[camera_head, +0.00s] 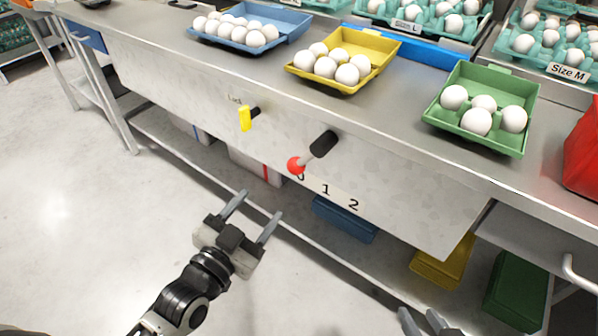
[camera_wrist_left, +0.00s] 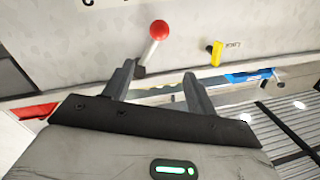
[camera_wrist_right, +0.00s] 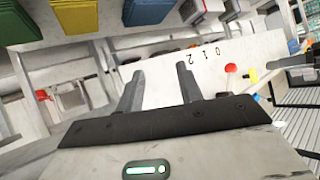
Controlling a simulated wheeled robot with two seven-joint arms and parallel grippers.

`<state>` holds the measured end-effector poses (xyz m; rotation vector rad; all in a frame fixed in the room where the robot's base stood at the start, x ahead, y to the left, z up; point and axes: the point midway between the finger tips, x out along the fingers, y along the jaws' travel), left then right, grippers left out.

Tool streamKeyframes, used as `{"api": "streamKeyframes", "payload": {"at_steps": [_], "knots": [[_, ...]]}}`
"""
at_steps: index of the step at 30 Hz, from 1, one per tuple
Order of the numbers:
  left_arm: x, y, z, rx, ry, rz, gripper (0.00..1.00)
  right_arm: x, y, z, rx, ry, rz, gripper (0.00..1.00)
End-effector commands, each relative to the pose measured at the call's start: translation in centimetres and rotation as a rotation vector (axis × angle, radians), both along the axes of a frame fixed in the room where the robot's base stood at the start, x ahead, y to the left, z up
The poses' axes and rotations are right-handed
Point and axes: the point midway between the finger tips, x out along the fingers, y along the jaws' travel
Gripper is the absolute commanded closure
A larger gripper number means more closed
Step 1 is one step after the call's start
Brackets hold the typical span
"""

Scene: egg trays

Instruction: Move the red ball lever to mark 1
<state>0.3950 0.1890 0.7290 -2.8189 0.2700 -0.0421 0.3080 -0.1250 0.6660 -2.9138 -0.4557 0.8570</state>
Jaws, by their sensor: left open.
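The ball (camera_wrist_left: 159,30) also shows in the left wrist view, beyond the fingers, and in the right wrist view (camera_wrist_right: 231,68). My left gripper (camera_head: 255,205) is open and empty, below and left of the ball, apart from it. My right gripper (camera_head: 420,316) is at the bottom edge in the head view. Its fingers stand apart and empty in the right wrist view (camera_wrist_right: 160,70).
A yellow handle (camera_head: 245,118) sits on the panel left of the lever. Blue (camera_head: 285,40), yellow (camera_head: 382,48) and green (camera_head: 500,82) egg cartons stand on the table above. Colored bins, including a blue one (camera_head: 344,219), sit below. The floor at left is clear.

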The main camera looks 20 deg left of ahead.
Motion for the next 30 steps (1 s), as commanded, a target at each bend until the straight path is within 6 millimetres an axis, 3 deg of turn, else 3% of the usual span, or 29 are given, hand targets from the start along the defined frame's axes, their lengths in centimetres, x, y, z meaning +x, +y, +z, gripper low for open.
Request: {"api": "streamKeyframes", "payload": {"at_steps": [3, 10, 24, 30], "knots": [[0.0, 0.0, -2.0, 0.000, 0.000, 0.000, 0.43, -0.1, 0.3, -1.5, 0.001, 0.001, 0.014, 0.64], [1.6, -0.3, -2.0, -0.001, -0.003, 0.001, 0.43, -0.2, 0.4, -1.6, -0.001, 0.003, 0.025, 0.64], [11.3, -2.2, -2.0, -0.002, -0.003, 0.000, 0.43, 0.4, 0.7, -3.9, 0.004, 0.033, 0.035, 0.64], [14.3, -2.8, -2.0, -0.001, -0.001, 0.001, 0.43, 0.2, 1.0, -5.2, 0.004, 0.064, 0.043, 0.64]]}}
